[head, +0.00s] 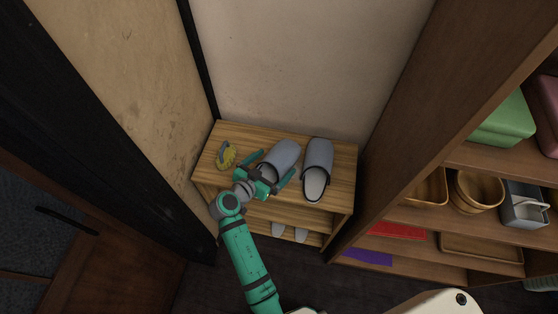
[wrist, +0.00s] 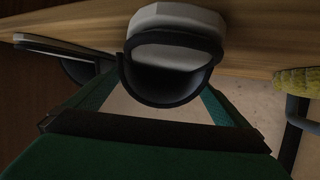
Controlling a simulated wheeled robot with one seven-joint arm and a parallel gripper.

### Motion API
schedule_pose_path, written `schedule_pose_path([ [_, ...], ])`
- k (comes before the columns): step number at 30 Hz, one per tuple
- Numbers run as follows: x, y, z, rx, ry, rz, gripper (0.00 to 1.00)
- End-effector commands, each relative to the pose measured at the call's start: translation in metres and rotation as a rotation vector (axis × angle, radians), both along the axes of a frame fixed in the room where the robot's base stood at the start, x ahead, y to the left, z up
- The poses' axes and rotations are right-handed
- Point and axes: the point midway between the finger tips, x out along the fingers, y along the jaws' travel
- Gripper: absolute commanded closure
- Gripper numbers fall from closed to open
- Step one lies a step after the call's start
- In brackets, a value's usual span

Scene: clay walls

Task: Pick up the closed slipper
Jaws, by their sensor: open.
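Two grey closed-toe slippers lie side by side on the wooden rack's top shelf in the head view: a left slipper (head: 283,157) and a right slipper (head: 318,165). My gripper (head: 270,173) is open at the left slipper, its fingers spread to either side of it. The gripper hides part of that slipper's near end. In the wrist view a slipper (wrist: 172,45) with a dark rim is centred between the green fingers (wrist: 160,105). I cannot tell whether the fingers touch it. Part of another slipper (wrist: 65,45) shows at the left edge.
A yellow brush-like object (head: 227,155) lies left of the slippers; its yellow part (wrist: 297,80) is at the wrist view's right. The rack (head: 340,190) holds more slippers (head: 289,231) below. Walls stand behind and left; a tall shelf (head: 395,130) stands close right.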

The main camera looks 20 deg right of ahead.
Motion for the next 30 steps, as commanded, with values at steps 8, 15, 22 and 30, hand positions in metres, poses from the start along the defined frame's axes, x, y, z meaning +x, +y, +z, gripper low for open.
schedule_pose_path([
  [8,0.016,-0.027,-0.012,-0.001,-0.001,-0.002,0.0],
  [15,0.017,-0.029,-0.013,-0.001,0.0,-0.002,0.0],
  [22,0.017,-0.029,-0.013,-0.001,0.0,-0.002,0.42],
  [30,0.018,-0.029,-0.013,-0.001,-0.001,-0.001,0.46],
])
